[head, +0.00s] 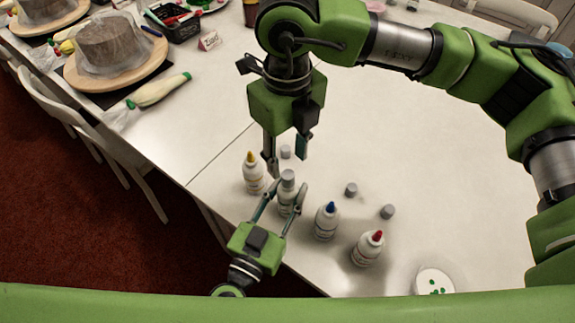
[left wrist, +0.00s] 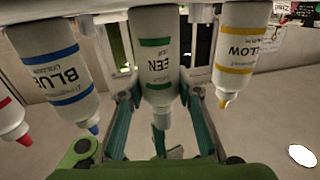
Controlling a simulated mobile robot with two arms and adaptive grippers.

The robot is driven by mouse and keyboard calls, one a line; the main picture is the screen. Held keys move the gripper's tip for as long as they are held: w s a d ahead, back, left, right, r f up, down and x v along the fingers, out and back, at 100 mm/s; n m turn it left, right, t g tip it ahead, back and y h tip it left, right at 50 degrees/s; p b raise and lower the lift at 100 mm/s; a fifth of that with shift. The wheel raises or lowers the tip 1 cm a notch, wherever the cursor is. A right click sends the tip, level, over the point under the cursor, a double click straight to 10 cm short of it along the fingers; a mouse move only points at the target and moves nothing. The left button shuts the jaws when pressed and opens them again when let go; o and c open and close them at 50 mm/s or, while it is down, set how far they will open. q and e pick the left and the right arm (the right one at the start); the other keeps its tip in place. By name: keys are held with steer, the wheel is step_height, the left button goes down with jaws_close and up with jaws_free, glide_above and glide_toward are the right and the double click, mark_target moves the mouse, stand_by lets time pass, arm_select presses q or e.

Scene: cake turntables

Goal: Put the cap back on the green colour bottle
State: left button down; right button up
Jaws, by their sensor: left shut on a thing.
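The green colour bottle (head: 284,197) stands upright on the table between the fingers of my left gripper (head: 282,208), which is shut on it. In the left wrist view the green-labelled bottle (left wrist: 155,55) appears upside down, with a grey cap (left wrist: 161,118) over its nozzle. That cap (head: 288,177) also tops the bottle in the head view; I cannot tell how firmly it sits. My right gripper (head: 286,163) is just above and behind the bottle, fingers apart, pointing down and holding nothing visible.
The yellow (head: 253,177), blue (head: 326,222) and red (head: 368,249) bottles stand uncapped nearby. Loose grey caps lie behind them (head: 351,189), (head: 387,211), (head: 286,152). A white dish (head: 422,277) with green bits is at right. A cake turntable (head: 78,86) is at far left.

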arm_select(q)
steer(key=c, duration=1.4)
jaws_free()
steer(key=shift+c, duration=0.2)
arm_select(e)
step_height(320, 180, up, 7)
arm_select(q)
steer(key=v, duration=1.2)
